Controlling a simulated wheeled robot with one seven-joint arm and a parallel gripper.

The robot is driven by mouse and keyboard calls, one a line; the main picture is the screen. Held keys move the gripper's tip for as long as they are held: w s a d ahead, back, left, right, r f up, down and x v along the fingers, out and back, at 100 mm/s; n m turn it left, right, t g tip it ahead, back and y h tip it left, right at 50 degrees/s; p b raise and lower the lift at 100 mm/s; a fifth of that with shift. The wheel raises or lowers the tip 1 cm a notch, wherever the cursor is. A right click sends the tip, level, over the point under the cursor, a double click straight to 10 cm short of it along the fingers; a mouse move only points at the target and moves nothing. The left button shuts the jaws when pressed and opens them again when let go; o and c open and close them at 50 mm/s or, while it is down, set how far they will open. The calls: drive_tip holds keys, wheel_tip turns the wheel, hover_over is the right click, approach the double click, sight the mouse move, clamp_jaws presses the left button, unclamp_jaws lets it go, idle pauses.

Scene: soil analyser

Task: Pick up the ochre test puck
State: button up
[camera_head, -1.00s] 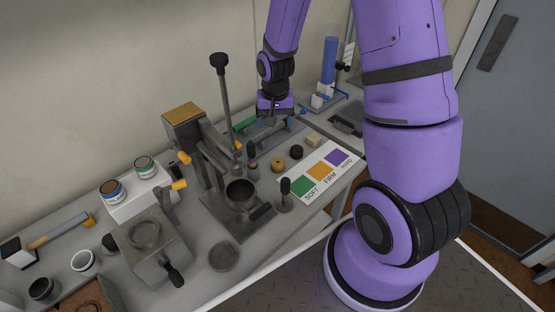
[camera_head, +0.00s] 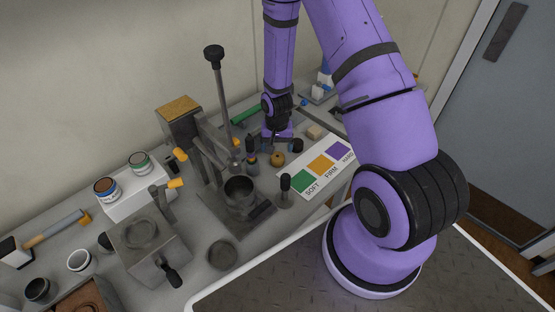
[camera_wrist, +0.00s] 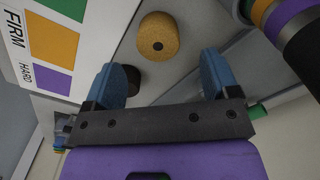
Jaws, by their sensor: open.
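The ochre test puck (camera_head: 277,160) is a short ochre cylinder with a dark centre hole. It stands on the bench left of the sorting card. In the wrist view the ochre puck (camera_wrist: 158,37) shows at the top centre, beyond the fingertips and roughly between their lines. My gripper (camera_wrist: 168,75) has two blue fingers spread apart with nothing between them. In the head view my gripper (camera_head: 279,146) is low over the bench, just behind the puck. A dark puck (camera_head: 296,146) sits beside it; in the wrist view it (camera_wrist: 131,80) is close to the left finger.
The card (camera_head: 318,168) with green, orange and purple squares lies right of the puck. A striped-handled tool (camera_wrist: 285,20) stands close on the other side. A lever press (camera_head: 240,195) with a tall handle stands to the left. A pale block (camera_head: 314,131) lies behind the card.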

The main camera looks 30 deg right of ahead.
sight(277, 156)
drive_tip(key=shift+s+f, duration=0.15)
drive_tip(key=shift+f, duration=2.6)
drive_tip(key=c, duration=1.1)
drive_tip(key=shift+r, duration=0.1)
